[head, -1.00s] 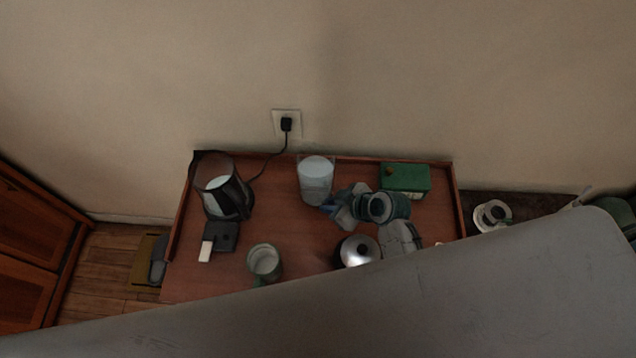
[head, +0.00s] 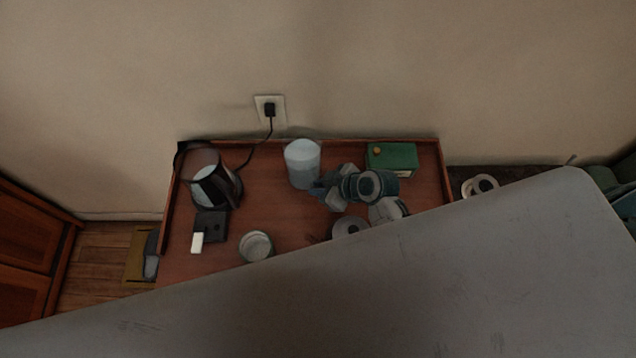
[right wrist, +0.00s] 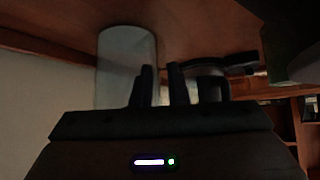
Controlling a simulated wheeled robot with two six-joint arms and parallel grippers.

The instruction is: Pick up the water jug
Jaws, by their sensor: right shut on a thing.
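The water jug (head: 302,165) is a pale, translucent cylinder. It stands upright near the back of the wooden tray table in the head view. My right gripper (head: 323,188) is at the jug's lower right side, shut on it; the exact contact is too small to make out. In the right wrist view the jug (right wrist: 125,66) shows beside my two dark fingers (right wrist: 161,86), which are close together and overlap its edge. The jug's handle cannot be made out clearly. My left gripper is not in view.
A dark kettle (head: 212,182) stands left on the tray table (head: 275,210), its cord running to a wall socket. A green box (head: 392,158) is behind my right arm. A mug (head: 256,246) stands in front. A large grey surface (head: 400,285) hides the tray's front.

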